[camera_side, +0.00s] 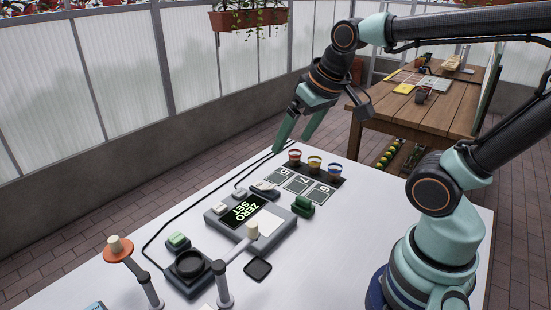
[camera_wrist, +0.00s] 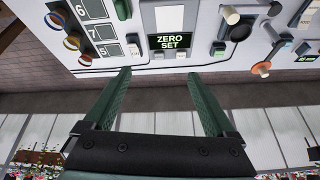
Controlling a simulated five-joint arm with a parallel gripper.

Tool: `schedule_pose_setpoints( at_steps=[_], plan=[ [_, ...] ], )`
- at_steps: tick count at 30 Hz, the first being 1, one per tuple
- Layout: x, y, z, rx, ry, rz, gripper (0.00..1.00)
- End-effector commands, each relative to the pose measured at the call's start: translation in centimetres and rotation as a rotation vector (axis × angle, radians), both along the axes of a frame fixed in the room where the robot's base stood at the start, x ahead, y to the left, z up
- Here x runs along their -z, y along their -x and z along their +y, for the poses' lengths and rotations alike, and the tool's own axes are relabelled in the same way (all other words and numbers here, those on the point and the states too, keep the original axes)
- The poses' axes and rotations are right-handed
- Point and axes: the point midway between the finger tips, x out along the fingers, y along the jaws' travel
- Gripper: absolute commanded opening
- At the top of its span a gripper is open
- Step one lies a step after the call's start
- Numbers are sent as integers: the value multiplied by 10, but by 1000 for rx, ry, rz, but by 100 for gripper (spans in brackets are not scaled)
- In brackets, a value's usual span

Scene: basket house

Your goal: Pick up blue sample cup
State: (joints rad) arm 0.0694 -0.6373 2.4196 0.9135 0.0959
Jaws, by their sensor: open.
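The blue sample cup (camera_side: 334,169) stands upright at the right end of a row of three cups on a dark numbered mat, by the square marked 6. In the wrist view the blue cup (camera_wrist: 54,20) is at the upper left, the farthest of the three from the fingers. My gripper (camera_side: 301,127) is open and empty. It is above the far edge of the table, apart from the cups. In the wrist view the two green fingers of my gripper (camera_wrist: 160,72) are spread with nothing between them.
A red cup (camera_side: 294,157) and a yellow cup (camera_side: 314,164) stand close beside the blue one. A green block (camera_side: 303,206) sits near the mat. A grey device reading ZERO SET (camera_side: 241,213) and posts (camera_side: 221,285) stand nearer. The table's right part (camera_side: 365,200) is bare.

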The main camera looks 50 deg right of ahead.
Motion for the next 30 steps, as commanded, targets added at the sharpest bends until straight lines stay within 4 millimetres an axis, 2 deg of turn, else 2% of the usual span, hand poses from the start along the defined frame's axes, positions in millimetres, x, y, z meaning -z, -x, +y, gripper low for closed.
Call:
schedule_pose_setpoints(
  at_steps=[7, 12, 17, 21, 25, 30],
  plan=[
    [9, -34, -72, 452, -121, 118, 90],
    [27, -48, -131, 772, -202, 185, 90],
    [53, -51, -189, 1076, -273, 241, 90],
    [80, -45, -235, 1317, -326, 282, 90],
    [100, -37, -265, 1477, -360, 306, 90],
    [114, -31, -281, 1569, -379, 321, 90]
  ],
)
